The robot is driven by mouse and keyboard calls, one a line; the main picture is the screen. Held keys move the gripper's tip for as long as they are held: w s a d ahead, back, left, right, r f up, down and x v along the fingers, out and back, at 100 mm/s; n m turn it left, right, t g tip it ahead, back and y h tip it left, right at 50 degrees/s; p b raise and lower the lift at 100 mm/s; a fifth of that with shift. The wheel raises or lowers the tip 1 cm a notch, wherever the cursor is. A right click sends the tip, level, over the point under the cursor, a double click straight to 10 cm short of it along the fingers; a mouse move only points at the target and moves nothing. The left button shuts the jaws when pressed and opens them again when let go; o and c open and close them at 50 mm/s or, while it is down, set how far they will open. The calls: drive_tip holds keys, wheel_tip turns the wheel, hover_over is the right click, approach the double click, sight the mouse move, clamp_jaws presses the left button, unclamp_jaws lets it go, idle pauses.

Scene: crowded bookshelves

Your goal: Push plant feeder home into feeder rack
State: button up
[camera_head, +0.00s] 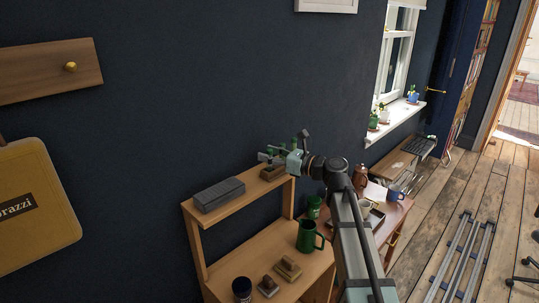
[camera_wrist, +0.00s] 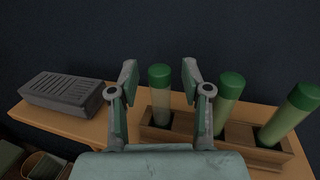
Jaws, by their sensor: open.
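The wooden feeder rack (camera_wrist: 185,137) sits on the top shelf and also shows in the head view (camera_head: 272,174). Three plant feeders with green caps stand in it in the wrist view: a left one (camera_wrist: 160,90), a middle one (camera_wrist: 228,95) and a right one (camera_wrist: 288,115). The left feeder looks near upright; the middle and right ones lean to the right. How deep each sits is hard to tell. My gripper (camera_wrist: 159,75) is open, its fingers on either side of the left feeder with gaps. In the head view my gripper (camera_head: 283,156) is small beside the rack.
A grey slotted box (camera_wrist: 62,92) lies left of the rack on the wooden shelf (camera_wrist: 90,128). The dark wall (camera_head: 200,80) rises close behind. On the level below are a green mug (camera_head: 310,236), a dark jar (camera_head: 242,289) and small wooden blocks (camera_head: 288,268).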

drive_tip(key=v, duration=1.2)
idle(0.6)
